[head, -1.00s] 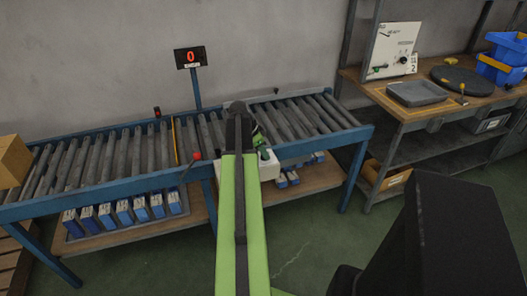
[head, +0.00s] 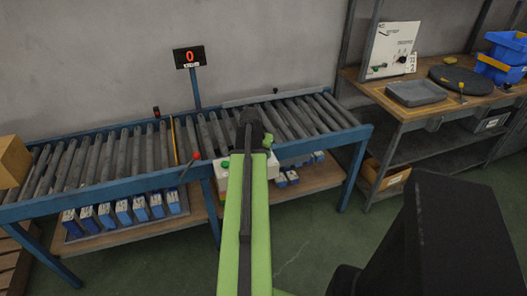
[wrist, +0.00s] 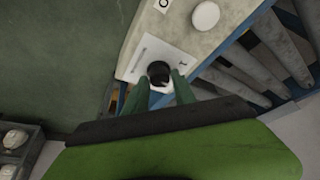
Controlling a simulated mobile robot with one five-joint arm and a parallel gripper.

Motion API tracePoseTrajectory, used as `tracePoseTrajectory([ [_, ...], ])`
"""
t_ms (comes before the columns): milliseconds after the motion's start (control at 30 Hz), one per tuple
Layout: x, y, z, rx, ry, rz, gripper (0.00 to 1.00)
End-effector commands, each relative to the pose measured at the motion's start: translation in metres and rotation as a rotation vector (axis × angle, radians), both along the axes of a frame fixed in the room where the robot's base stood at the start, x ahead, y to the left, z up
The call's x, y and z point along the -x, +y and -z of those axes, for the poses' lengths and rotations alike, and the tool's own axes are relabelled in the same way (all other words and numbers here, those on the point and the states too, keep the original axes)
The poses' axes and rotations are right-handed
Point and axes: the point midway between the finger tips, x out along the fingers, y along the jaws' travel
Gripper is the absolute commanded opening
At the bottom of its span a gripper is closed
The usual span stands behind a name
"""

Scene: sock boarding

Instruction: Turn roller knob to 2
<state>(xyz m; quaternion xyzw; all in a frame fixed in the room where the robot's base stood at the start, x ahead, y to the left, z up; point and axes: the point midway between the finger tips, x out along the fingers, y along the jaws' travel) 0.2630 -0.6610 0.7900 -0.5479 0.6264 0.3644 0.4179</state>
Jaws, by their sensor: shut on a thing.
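The roller knob (wrist: 158,70) is a small black round knob on a white label on a cream control box (wrist: 225,22), seen in the wrist view. My gripper (wrist: 159,88) has its two green fingers on either side of the knob and is shut on it. Which mark the knob points to cannot be read. In the head view the control box (head: 221,182) sits on the front of the roller conveyor (head: 90,160). There my arm hides the knob and my fingers.
A red-tipped lever (head: 195,156) stands left of the box, and a green button (head: 224,165) is on the box. A display (head: 190,57) behind the conveyor reads 0. A workbench (head: 430,112) with a grey tray (head: 418,93) stands at the right. The rollers carry a cardboard box (head: 12,161) at far left.

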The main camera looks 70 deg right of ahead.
Motion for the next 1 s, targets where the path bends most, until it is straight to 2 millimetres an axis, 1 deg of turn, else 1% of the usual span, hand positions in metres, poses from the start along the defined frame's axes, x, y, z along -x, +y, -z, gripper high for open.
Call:
tracePoseTrajectory([
  [233,-0.0013,0.0023,0.0012,-0.007,-0.003,-0.033,0.00],
  [567,-0.0016,0.0028,0.0015,-0.009,-0.003,-0.034,0.00],
  [600,-0.0015,0.0030,0.0015,-0.009,-0.003,-0.034,0.35],
  [700,-0.0013,0.0024,0.0013,-0.008,-0.002,-0.034,0.48],
  [733,-0.0012,0.0024,0.0013,-0.007,-0.002,-0.034,0.52],
  [1000,-0.0006,0.0015,0.0004,-0.004,-0.001,-0.034,0.52],
])
